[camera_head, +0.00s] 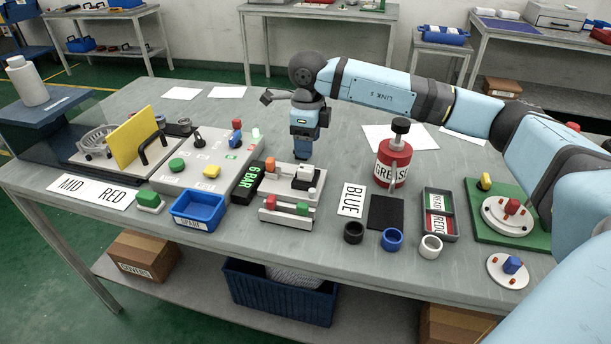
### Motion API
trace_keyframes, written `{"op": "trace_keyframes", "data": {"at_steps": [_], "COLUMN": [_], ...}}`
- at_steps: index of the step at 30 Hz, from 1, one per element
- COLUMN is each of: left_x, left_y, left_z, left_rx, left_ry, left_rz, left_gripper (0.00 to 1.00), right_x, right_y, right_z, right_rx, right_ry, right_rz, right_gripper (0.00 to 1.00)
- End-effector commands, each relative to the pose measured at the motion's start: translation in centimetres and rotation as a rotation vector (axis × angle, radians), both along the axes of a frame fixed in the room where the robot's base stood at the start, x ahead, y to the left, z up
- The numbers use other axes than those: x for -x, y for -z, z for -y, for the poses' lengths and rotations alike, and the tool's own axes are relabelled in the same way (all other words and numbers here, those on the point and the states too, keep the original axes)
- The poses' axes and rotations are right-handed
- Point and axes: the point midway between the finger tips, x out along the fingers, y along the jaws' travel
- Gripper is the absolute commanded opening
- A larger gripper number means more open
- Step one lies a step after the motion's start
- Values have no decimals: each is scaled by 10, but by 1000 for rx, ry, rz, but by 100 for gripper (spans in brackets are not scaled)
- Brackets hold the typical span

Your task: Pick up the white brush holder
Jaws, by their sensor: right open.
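A small white block (306,172), which I take to be the white brush holder, sits at the right end of the rear row of a low light-coloured rack. A dark piece lies just in front of it. My right gripper (303,157) points down, open, just above and behind the white block. No clear contact shows, and the fingertips are small and hard to make out. An orange block (271,163) sits at the left end of the same row. My left gripper is not in view.
A red block (270,202) and a green block (302,208) sit on the rack's front row. The "6 BAR" display (259,177) stands close left. A red grease can (393,162) stands to the right. Black, blue and white rings (430,246) line the front edge.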

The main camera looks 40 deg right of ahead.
Motion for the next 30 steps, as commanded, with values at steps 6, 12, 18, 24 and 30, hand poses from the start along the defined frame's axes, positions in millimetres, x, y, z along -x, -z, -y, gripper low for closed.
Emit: {"op": "trace_keyframes", "data": {"at_steps": [6, 12, 18, 24, 30], "left_x": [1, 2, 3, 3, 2], "left_y": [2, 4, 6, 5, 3], "left_z": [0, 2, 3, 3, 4], "left_rx": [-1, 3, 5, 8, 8], "left_ry": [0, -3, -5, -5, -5], "left_rz": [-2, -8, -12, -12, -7], "left_gripper": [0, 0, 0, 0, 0], "right_x": [0, 1, 2, 1, 1], "right_y": [21, 36, 66, 73, 73], "right_z": [0, -3, -6, -6, -6], "right_rx": [-1, -2, -1, -2, -2], "right_ry": [0, -1, 0, -1, -1], "right_rz": [1, -1, -2, 1, 1], "right_gripper": [62, 62, 62, 62, 36]}}
